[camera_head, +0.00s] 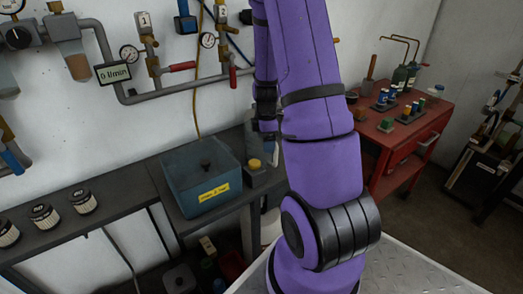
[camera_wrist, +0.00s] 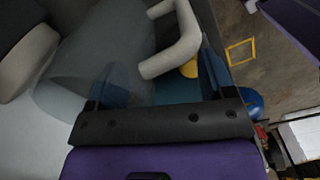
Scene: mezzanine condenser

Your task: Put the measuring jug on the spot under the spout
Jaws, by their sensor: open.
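In the wrist view, a translucent grey vessel with a thick white handle, apparently the measuring jug (camera_wrist: 95,65), lies close in front of my gripper (camera_wrist: 152,82). The fingers are open, and part of the handle shows between them. I cannot tell whether they touch it. No spout is clearly identifiable.
In the head view, a blue-grey tank (camera_head: 190,180) with a yellow label stands on the dark bench (camera_head: 125,192), with several filter cartridges (camera_head: 45,216) at left. Pipes with gauges and valves (camera_head: 150,92) run along the wall. A red cart (camera_head: 400,155) holds bottles at right.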

